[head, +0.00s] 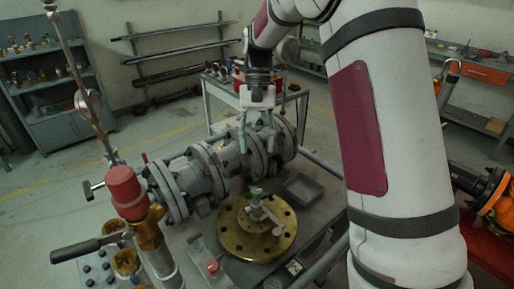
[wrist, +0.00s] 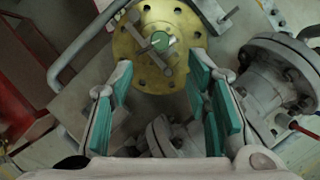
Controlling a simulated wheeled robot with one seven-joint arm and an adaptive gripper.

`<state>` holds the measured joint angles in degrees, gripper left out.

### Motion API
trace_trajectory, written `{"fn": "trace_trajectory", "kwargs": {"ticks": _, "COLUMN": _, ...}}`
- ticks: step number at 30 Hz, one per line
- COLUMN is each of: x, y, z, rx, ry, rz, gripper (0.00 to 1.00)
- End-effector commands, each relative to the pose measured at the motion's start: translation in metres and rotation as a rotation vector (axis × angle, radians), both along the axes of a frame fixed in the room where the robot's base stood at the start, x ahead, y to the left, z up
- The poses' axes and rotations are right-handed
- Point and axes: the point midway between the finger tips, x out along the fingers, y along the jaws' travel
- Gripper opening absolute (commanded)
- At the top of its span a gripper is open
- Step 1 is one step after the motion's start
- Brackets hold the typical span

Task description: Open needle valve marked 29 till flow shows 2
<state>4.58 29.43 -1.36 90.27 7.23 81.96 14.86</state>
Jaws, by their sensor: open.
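A small valve with a green top (head: 257,191) and a pale handle bar stands on a round brass flange (head: 232,238) on the bench. In the wrist view its green top (wrist: 160,40) and the bar across the brass flange (wrist: 125,45) lie ahead of my fingers. No number 29 is legible on it. My gripper (head: 257,140) is open and empty, above and behind the flange in the head view. Its teal-padded fingers (wrist: 163,90) are spread wide and touch nothing I can see. A small white plate or display (head: 295,266) sits at the bench front; its reading is too small to tell.
Grey flanged pipework (head: 205,170) runs behind the brass flange. A grey tray (head: 302,188) lies to its right. A red-capped brass fitting (head: 126,192) and a black-handled lever (head: 88,248) stand at left. A small red knob (head: 213,267) is at front.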

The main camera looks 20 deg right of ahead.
Motion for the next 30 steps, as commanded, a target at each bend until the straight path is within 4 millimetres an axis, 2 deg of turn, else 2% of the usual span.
{"fn": "trace_trajectory", "kwargs": {"ticks": 7, "x": -0.002, "y": -0.002, "z": 0.002, "rx": 0.000, "ry": 0.000, "rz": -0.035, "gripper": 0.44}}
{"fn": "trace_trajectory", "kwargs": {"ticks": 13, "x": -0.007, "y": -0.018, "z": 0.015, "rx": -0.001, "ry": 0.000, "rz": -0.314, "gripper": 0.44}}
{"fn": "trace_trajectory", "kwargs": {"ticks": 17, "x": -0.008, "y": -0.021, "z": 0.013, "rx": 0.001, "ry": 0.002, "rz": -0.393, "gripper": 0.44}}
{"fn": "trace_trajectory", "kwargs": {"ticks": 23, "x": -0.016, "y": -0.013, "z": -0.011, "rx": 0.001, "ry": 0.006, "rz": -0.393, "gripper": 0.44}}
{"fn": "trace_trajectory", "kwargs": {"ticks": 30, "x": -0.029, "y": -0.001, "z": -0.055, "rx": 0.000, "ry": 0.006, "rz": -0.393, "gripper": 0.44}}
